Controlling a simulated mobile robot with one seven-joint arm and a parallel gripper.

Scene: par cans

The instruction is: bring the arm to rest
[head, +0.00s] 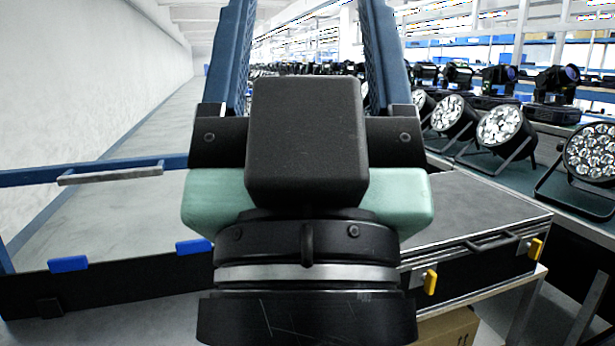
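My gripper (306,40) fills the middle of the head view, seen from behind with its black body and pale green housing close to the camera. Its two blue ribbed fingers stretch away toward the top edge, wide apart, with their tips out of the picture. No object shows between the visible parts of the fingers. The gripper hides much of what lies behind it.
A black case (470,215) with yellow latches stands at right, a cardboard box (447,328) below it. Several par cans (504,127) stand on a bench farther right. A blue-framed structure (85,175) is at left, beside a white wall (85,90) and open floor.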

